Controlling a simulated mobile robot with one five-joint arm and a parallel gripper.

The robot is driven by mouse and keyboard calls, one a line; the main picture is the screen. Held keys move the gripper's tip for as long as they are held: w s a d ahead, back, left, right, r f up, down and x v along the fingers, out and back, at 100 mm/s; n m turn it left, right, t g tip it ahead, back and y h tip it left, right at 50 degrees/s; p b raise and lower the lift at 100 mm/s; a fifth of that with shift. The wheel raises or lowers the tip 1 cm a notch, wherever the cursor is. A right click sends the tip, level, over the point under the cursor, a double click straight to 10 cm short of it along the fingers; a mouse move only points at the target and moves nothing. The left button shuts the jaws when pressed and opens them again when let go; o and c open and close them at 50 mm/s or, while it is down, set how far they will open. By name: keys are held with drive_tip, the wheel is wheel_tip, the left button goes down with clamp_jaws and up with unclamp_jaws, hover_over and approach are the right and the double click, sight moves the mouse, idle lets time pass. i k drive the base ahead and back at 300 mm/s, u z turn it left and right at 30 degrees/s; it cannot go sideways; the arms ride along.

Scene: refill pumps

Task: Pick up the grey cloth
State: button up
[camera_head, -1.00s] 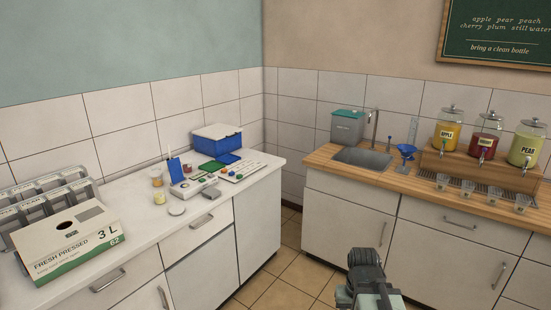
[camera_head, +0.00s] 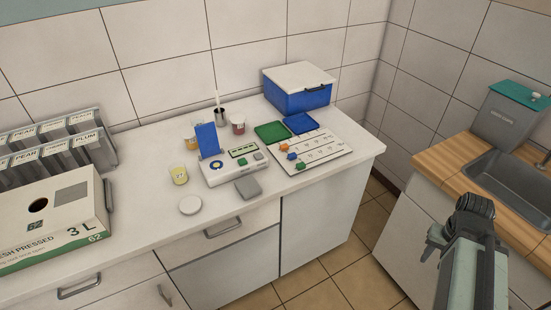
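A small grey square thing (camera_head: 248,187), which looks like the folded grey cloth, lies flat on the white counter (camera_head: 140,165). It sits near the front edge, just in front of a white device with buttons (camera_head: 232,168). My gripper (camera_head: 474,208) is at the lower right, over the floor gap and in front of the sink cabinet, well to the right of the cloth and apart from it. I see it from behind, so its fingers and whether they are open are unclear.
A round white lid (camera_head: 190,205) and a yellow-labelled cup (camera_head: 179,175) stand left of the cloth. A white board with coloured pieces (camera_head: 312,150), a green tray (camera_head: 272,132) and a blue box (camera_head: 300,92) are behind and right. A juice carton (camera_head: 55,225) is far left.

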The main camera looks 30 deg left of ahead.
sight(247, 187)
drive_tip(key=z, duration=0.1)
drive_tip(key=i, duration=1)
drive_tip(key=u, duration=5.25)
